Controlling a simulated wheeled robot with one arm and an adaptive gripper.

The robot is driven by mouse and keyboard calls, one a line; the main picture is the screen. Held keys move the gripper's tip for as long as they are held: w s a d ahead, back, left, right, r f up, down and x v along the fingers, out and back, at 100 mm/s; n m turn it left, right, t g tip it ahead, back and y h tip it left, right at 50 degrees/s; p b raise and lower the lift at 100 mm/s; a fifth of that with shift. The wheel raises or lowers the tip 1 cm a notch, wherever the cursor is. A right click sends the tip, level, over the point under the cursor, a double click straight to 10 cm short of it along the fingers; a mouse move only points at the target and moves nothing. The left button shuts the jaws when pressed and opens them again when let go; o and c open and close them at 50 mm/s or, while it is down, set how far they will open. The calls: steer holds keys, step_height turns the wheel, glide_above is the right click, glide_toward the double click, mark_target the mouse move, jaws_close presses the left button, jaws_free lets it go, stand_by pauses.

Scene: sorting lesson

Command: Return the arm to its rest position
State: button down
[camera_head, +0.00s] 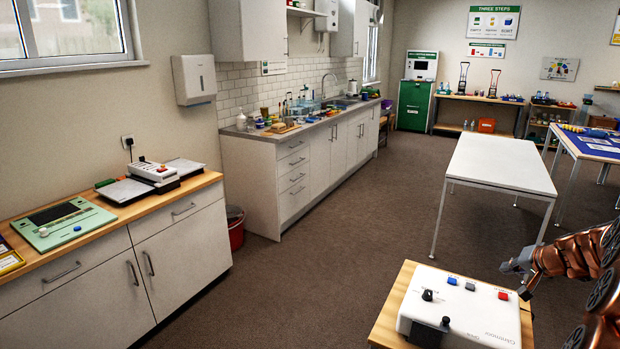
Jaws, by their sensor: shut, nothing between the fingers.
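My copper-coloured arm (575,255) reaches in from the right edge, bent, with part of it cut off by the frame. My gripper (512,268) is at its end, small and partly hard to make out. It is shut and empty, in the air above the right rear of a white device (460,318). That device has a black knob and blue, grey and red buttons, and sits on a wooden-topped stand (385,325). I cannot tell the exact gap between gripper and device.
A white table (502,165) stands behind the arm, and a table with a blue mat (590,145) is at the right. A counter (110,215) with devices is at left, a kitchen unit (262,190) behind it, a red bin (236,230) between. The brown floor (330,250) in the middle is clear.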

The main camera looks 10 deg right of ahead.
steer(key=s+a+r+n+g+y, duration=0.1)
steer(key=s+a+n+g, duration=0.15)
steer(key=a, duration=0.85)
steer(key=s+a+r+n+g+y, duration=0.1)
steer(key=s+a+y, duration=0.15)
steer(key=a, duration=0.85)
steer(key=s+a+r+n+g, duration=0.15)
steer(key=s+a, duration=0.25)
steer(key=a, duration=0.7)
steer(key=s+a+n+g, duration=0.35)
steer(key=s+a, duration=0.65)
steer(key=s, duration=0.5)
steer(key=s+f+g+h, duration=0.2)
steer(key=s+h, duration=0.1)
steer(key=s, duration=1.1)
steer(key=shift+s+d, duration=0.2)
steer(key=shift+d, duration=0.1)
steer(key=shift+n+h, duration=0.25)
